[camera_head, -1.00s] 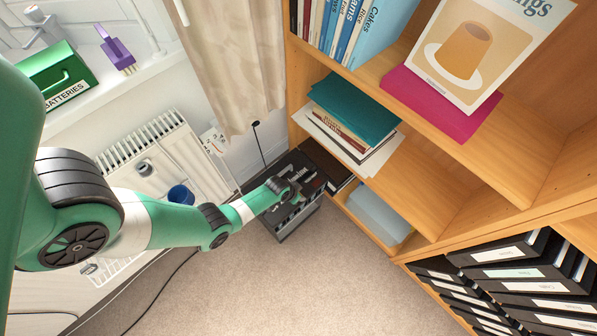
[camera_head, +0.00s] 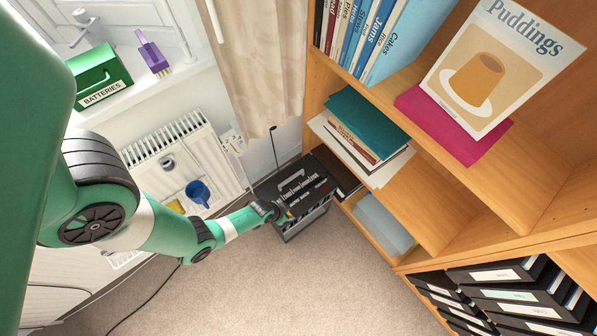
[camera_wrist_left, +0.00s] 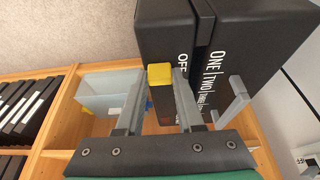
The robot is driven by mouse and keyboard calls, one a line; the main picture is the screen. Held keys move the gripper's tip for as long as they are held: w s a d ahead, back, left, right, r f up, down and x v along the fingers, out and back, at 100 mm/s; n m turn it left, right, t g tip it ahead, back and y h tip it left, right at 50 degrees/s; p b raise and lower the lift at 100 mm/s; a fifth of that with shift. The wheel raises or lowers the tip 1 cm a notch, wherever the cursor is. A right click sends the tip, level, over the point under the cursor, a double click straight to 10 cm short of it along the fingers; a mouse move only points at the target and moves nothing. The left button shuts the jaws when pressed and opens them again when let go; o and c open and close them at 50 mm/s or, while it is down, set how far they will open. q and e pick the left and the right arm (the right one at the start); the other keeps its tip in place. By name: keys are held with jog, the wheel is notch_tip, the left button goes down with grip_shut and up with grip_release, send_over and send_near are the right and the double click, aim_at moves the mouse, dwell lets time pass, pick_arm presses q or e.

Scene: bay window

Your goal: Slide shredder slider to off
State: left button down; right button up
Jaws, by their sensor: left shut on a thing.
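The black shredder (camera_head: 318,190) stands on the floor between the wall and the bookcase. Its dark top (camera_wrist_left: 231,28) shows in the left wrist view, with white lettering reading "ONE", "TWO", "THREE" and "OFF". The yellow shredder slider (camera_wrist_left: 160,76) lies between my left fingertips, close to the "OFF" lettering. My left gripper (camera_wrist_left: 159,78) is shut on the slider. In the head view my left gripper (camera_head: 279,213) is at the near left part of the shredder top, and the slider is hard to make out there. My right gripper is in neither view.
The wooden bookcase (camera_head: 440,195) stands close on the right of the shredder. A radiator (camera_head: 165,140) and a blue mug (camera_head: 198,192) are to the left. A curtain (camera_head: 255,70) hangs behind. The carpet (camera_head: 300,285) in front is clear.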

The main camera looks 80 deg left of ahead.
pick_arm(q)
jog(key=shift+s+d, duration=0.1)
jog(key=shift+s, duration=0.05)
jog(key=c, duration=0.5)
grip_release()
jog(key=p+v, duration=0.8)
jog(key=v, duration=0.3)
jog(key=shift+s+d+r, duration=0.1)
jog(key=shift+s+r, duration=0.1)
jog(key=shift+r, duration=0.05)
